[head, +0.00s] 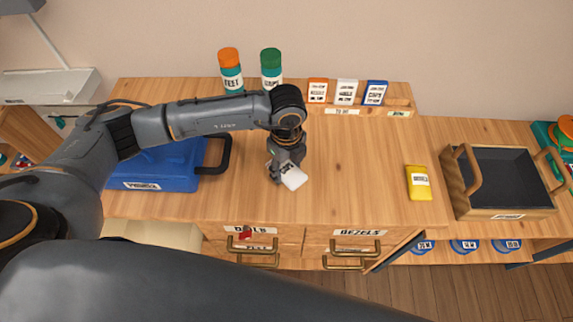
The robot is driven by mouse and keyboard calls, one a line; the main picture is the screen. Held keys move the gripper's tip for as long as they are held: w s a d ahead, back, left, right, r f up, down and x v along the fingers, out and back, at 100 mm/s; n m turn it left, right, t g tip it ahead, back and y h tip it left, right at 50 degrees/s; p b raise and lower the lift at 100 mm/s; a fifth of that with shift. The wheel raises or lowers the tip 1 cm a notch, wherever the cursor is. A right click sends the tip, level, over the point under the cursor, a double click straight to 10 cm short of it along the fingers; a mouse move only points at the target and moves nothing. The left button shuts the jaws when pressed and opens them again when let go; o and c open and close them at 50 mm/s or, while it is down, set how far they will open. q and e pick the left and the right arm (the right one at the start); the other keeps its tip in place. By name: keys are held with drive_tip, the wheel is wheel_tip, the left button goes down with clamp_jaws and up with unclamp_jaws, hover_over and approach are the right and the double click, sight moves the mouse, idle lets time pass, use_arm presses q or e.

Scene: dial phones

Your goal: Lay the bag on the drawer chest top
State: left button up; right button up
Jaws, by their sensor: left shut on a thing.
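My left gripper (287,172) reaches in from the left and points down over the middle of the drawer chest top (350,200). It is shut on a small white bag (294,179) with a dark-lettered label. The gripper hides part of the bag. The bag is at or just above the wood; I cannot tell whether it touches. A yellow packet (419,183) with a white label lies on the chest top at the right. My right gripper is not in view.
A blue case (165,168) stands left of the gripper. Orange-capped (230,72) and green-capped (271,69) containers stand behind, beside several small boxes (346,92). A dark-lined tray (512,210) sits at right. The wood between gripper and yellow packet is clear.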

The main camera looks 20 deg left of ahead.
sight(287, 168)
use_arm(q)
drive_tip(key=shift+f, duration=0.2)
drive_tip(key=o, duration=1.1)
drive_tip(key=shift+o, duration=0.2)
drive_tip(key=shift+r, duration=0.1)
drive_tip(key=shift+r, duration=0.15)
wheel_tip(287, 168, up, 12)
drive_tip(key=b, duration=0.2)
